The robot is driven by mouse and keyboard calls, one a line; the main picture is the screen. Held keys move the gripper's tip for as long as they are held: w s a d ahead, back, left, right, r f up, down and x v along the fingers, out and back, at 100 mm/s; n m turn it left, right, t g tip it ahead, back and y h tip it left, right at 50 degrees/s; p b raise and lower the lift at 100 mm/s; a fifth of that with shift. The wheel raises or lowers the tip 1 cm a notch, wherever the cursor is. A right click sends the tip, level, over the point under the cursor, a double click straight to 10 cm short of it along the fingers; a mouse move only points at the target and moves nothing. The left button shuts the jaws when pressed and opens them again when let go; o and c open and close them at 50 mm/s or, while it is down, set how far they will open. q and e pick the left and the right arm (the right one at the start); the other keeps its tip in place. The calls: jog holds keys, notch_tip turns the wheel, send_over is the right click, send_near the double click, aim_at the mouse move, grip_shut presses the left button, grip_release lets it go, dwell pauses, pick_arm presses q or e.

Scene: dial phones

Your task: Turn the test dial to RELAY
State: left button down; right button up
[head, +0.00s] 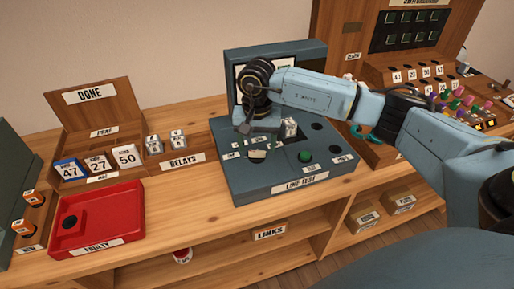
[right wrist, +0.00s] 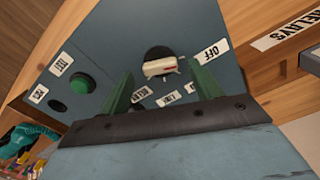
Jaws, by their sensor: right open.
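The test dial (head: 257,156) is a cream knob on the teal LINE TEST box (head: 290,188). In the right wrist view the dial (right wrist: 158,68) has a red mark and sits over a black round base. Labels ring it: OFF (right wrist: 212,50), RELAY (right wrist: 142,93) and LINE (right wrist: 167,100), plus one partly hidden by a finger. The red mark lies toward the right end of the knob; which label it points at I cannot tell. My right gripper (right wrist: 162,88) is open, its green fingers apart on either side of the dial in that view, not closed on it. My left gripper is not in view.
A green button (head: 305,156) lies right of the dial. A white-topped relay (head: 289,127) stands on the box behind it. The RELAYS tray (head: 182,161), red FAULTY tray (head: 98,222) and DONE box (head: 90,110) stand left. Bare wood (head: 180,205) lies between.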

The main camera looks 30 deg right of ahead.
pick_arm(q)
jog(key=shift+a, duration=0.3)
pick_arm(e)
jog(key=shift+f, duration=0.85)
jog(key=shift+c, duration=0.4)
